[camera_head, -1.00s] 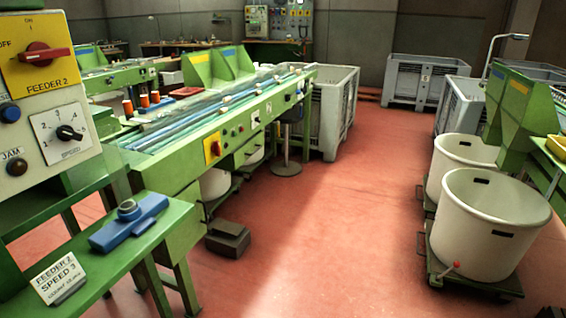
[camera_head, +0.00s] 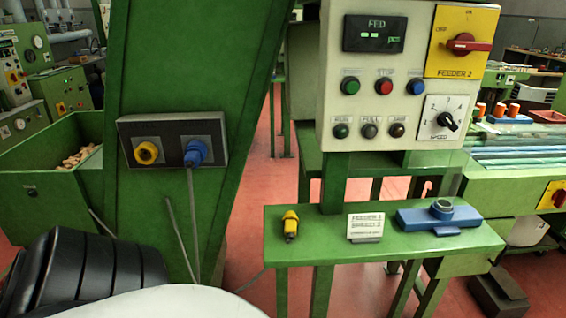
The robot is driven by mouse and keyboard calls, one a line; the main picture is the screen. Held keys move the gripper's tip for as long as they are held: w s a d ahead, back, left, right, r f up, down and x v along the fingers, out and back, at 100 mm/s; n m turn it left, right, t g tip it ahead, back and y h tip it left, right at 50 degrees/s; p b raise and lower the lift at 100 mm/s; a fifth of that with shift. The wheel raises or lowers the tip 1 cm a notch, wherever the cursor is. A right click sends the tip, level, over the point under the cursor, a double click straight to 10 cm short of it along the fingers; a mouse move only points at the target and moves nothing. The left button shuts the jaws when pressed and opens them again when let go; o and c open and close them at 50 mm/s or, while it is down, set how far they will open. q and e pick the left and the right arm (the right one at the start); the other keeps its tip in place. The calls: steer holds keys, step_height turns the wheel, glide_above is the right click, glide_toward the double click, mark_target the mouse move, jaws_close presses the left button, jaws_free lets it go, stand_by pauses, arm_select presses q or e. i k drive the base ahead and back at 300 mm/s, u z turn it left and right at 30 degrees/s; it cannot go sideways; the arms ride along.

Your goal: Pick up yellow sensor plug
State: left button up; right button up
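The yellow sensor plug (camera_head: 290,225) lies on the left end of a green shelf (camera_head: 380,252) below the control panel. A grey socket box (camera_head: 172,141) is fixed to the green machine leg at the left. It has a yellow round socket (camera_head: 146,152) with nothing plugged into it and a blue plug (camera_head: 195,153) with a grey cable hanging down. Neither of my grippers shows in the view.
The control panel (camera_head: 362,75) with buttons, a red switch and a speed dial stands above the shelf. A small sign (camera_head: 365,227) and a blue fixture (camera_head: 438,217) stand on the shelf right of the plug. A black ribbed thing and a white rounded surface fill the lower left.

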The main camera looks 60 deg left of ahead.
mark_target(290, 222)
steer(key=u, duration=1.8)
